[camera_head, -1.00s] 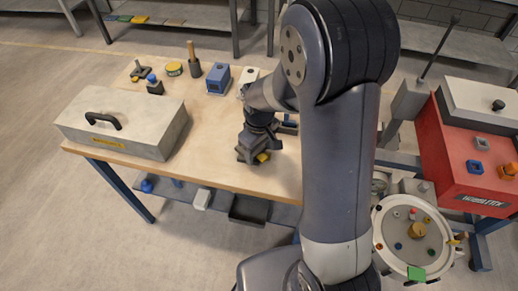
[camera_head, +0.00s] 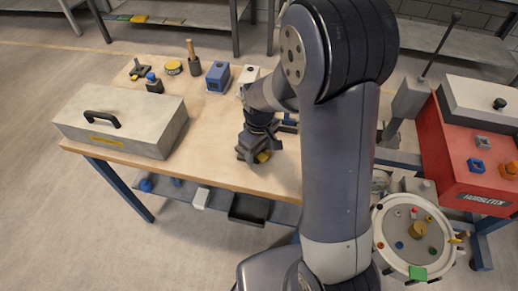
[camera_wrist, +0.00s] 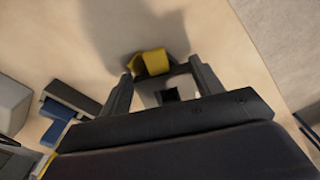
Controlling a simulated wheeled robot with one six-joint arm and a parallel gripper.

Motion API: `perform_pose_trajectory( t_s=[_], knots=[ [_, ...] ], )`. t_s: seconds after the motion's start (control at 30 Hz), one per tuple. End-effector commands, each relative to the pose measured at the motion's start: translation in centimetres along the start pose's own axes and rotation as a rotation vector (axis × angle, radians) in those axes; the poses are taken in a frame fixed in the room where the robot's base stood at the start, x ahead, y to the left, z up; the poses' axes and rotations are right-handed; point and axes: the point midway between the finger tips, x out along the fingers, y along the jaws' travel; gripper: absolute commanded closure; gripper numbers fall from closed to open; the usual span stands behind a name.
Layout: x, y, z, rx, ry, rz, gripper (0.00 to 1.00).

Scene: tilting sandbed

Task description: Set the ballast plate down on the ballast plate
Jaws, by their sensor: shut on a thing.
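My gripper (camera_head: 256,156) is low over the front right of the wooden bench, pointing down. In the wrist view its fingers (camera_wrist: 160,72) are closed in on a yellow piece (camera_wrist: 153,62), which I take to be a ballast plate. I cannot tell whether the yellow piece touches the bench. No second ballast plate is clearly recognisable.
A grey case (camera_head: 150,140) with a black handle stands on the bench's left. A blue block (camera_head: 218,77), a yellow round tin (camera_head: 173,68) and small tools stand along the back. A red cabinet (camera_head: 455,150) and a round white-rimmed bed (camera_head: 388,262) are at right. The bench middle is clear.

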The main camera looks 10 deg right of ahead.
Motion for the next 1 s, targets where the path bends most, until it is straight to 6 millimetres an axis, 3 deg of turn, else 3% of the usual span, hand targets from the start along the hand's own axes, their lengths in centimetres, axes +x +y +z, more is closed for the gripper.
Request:
perform_pose_trajectory(
  t_s=[0.27, 0.3, 0.57, 0.73, 0.9, 1.0],
  knots=[
    [0.10, 0.02, -0.04, 0.000, 0.001, 0.001, 0.62],
    [0.10, 0.02, -0.04, 0.000, 0.001, 0.001, 0.35],
    [0.12, 0.01, -0.02, 0.000, 0.001, 0.000, 0.14],
    [0.13, 0.00, -0.01, 0.000, 0.000, 0.000, 0.13],
    [0.18, -0.01, 0.02, 0.000, -0.001, 0.000, 0.00],
    [0.17, -0.01, 0.01, 0.000, 0.000, 0.000, 0.00]
  ],
)
